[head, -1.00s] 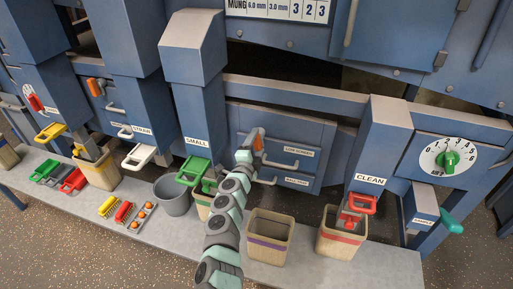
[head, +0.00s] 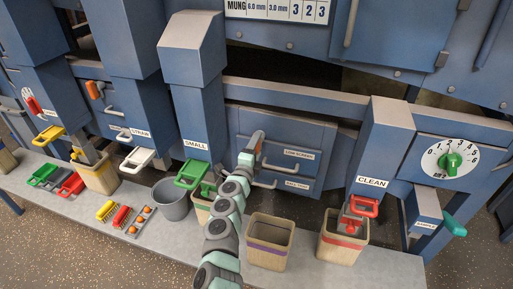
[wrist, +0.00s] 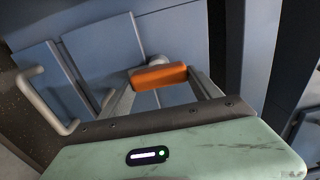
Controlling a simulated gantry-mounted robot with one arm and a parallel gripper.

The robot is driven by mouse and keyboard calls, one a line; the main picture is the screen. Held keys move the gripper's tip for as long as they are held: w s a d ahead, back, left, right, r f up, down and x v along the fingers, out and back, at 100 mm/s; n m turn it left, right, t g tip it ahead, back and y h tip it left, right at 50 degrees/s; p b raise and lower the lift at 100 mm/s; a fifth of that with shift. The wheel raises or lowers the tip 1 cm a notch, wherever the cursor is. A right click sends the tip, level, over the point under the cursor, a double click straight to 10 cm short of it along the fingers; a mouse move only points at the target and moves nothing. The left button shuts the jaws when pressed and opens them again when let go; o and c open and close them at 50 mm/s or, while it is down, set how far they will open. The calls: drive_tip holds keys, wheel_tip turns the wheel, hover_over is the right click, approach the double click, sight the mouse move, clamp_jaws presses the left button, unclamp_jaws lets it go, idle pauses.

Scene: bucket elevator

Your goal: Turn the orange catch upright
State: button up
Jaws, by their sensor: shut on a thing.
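The orange catch (wrist: 159,77) is a short rounded bar on a blue panel. In the wrist view it lies nearly level across the picture, between the two fingers of my gripper (wrist: 163,83). The fingers are shut on its ends. In the head view, my gripper (head: 250,154) is at the blue drawer panel in the middle, and the arm hides nearly all of this catch. A second orange catch (head: 94,90) sits on another panel at the left, apart from my gripper.
Grey handles (head: 275,167) stick out from the drawers right of my gripper, and one handle (wrist: 48,100) shows in the wrist view. A green handle (head: 191,174) juts out under the SMALL chute to the left. Bins, including a purple-banded one (head: 268,246), stand on the bench below.

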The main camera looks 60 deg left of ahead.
drive_tip(key=o, duration=1.4)
drive_tip(key=shift+s, duration=0.1)
drive_tip(key=shift+p+v, duration=1.15)
drive_tip(key=shift+v, duration=4.2)
